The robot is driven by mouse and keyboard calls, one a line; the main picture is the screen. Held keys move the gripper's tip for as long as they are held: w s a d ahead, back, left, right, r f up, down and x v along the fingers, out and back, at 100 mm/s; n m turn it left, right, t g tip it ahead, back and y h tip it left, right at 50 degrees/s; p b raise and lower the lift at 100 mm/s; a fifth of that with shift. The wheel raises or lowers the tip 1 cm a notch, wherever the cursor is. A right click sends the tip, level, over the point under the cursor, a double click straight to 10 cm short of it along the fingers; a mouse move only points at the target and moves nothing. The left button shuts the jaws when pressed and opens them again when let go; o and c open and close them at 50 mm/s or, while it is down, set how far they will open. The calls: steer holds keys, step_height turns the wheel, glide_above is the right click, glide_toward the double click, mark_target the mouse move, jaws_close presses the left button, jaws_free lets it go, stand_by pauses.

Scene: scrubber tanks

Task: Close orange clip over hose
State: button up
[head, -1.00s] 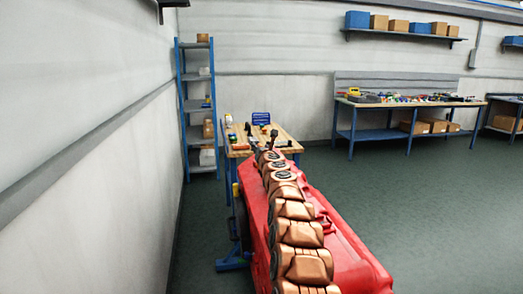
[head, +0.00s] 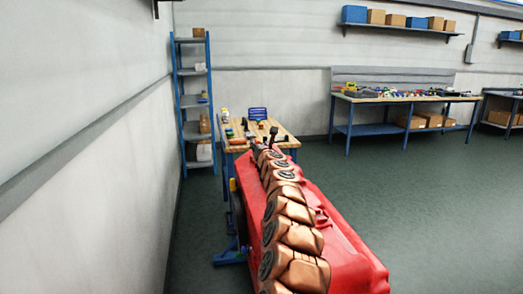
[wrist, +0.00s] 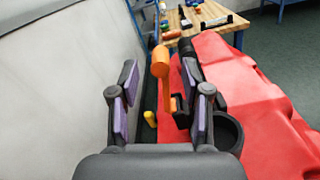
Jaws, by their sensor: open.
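In the wrist view, my gripper (wrist: 159,72) is open, with one purple-padded finger on each side. The orange clip (wrist: 160,62) stands upright between the fingers, with a rounded head and a narrow stem running down. No contact with either finger is clear. A black part (wrist: 186,48), possibly the hose, shows just right of the clip and is partly hidden by the right finger. The red tank body (wrist: 235,75) lies to the right. In the head view, my copper arm reaches forward along the red tank (head: 345,255) and hides the clip.
A yellow part (wrist: 150,118) sits low between the fingers. A black round cup (wrist: 228,130) is beside the right finger. A wooden table (head: 285,138) with small items stands beyond the tank. The grey wall (head: 80,130) runs along the left. Open floor (head: 440,200) lies right.

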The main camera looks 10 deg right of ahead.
steer(key=shift+s+f, duration=0.15)
steer(key=shift+s, duration=1.5)
